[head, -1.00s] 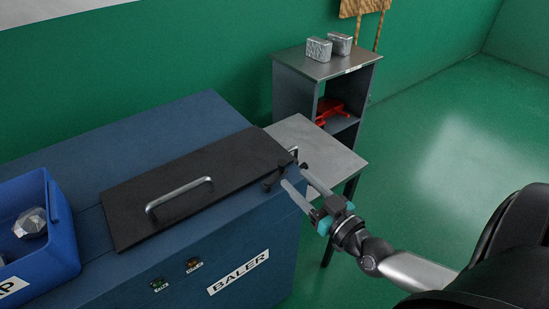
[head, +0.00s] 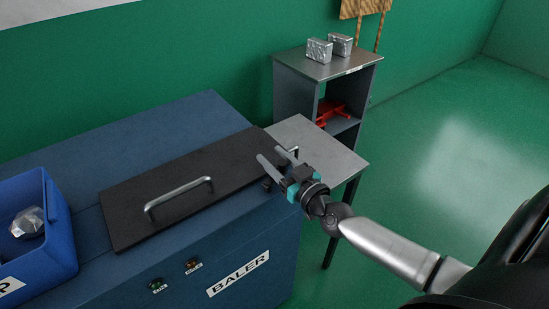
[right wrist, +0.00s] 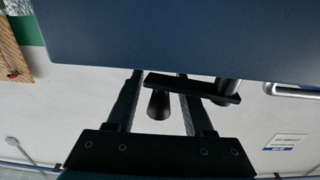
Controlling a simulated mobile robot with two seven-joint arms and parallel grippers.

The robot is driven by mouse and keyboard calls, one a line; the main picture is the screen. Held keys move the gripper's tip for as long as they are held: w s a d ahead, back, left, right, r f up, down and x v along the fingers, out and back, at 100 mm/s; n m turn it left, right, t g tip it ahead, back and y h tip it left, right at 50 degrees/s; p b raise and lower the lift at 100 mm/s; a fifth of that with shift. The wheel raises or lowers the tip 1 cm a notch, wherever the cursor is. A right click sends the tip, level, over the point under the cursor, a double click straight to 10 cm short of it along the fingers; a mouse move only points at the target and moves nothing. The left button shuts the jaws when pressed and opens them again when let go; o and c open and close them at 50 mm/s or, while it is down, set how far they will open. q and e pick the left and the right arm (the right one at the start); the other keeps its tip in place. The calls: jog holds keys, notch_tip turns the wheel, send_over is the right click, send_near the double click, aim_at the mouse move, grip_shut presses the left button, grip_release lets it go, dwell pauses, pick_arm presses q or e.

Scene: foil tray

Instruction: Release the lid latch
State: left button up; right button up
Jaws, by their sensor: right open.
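The dark lid (head: 185,185) lies flat on the blue baler (head: 240,250), with a metal handle (head: 178,198) on it. The lid latch (head: 267,184) is at the lid's right end, mostly hidden behind my right gripper in the head view. In the right wrist view the latch is a black bar (right wrist: 195,88) with a round black knob (right wrist: 158,106). My right gripper (head: 270,155) is open at the latch. In the right wrist view the knob appears between its two fingers; I cannot tell whether they touch it. My left gripper is out of view.
A blue bin (head: 45,245) with a metal lump (head: 27,222) stands on the baler at left. A grey side table (head: 325,150) adjoins the baler's right end. Behind it, a shelf unit (head: 290,95) holds metal blocks (head: 319,50) and a red object (head: 330,110).

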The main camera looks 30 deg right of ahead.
jog(key=shift+c, duration=0.2)
grip_shut()
dwell(0.4)
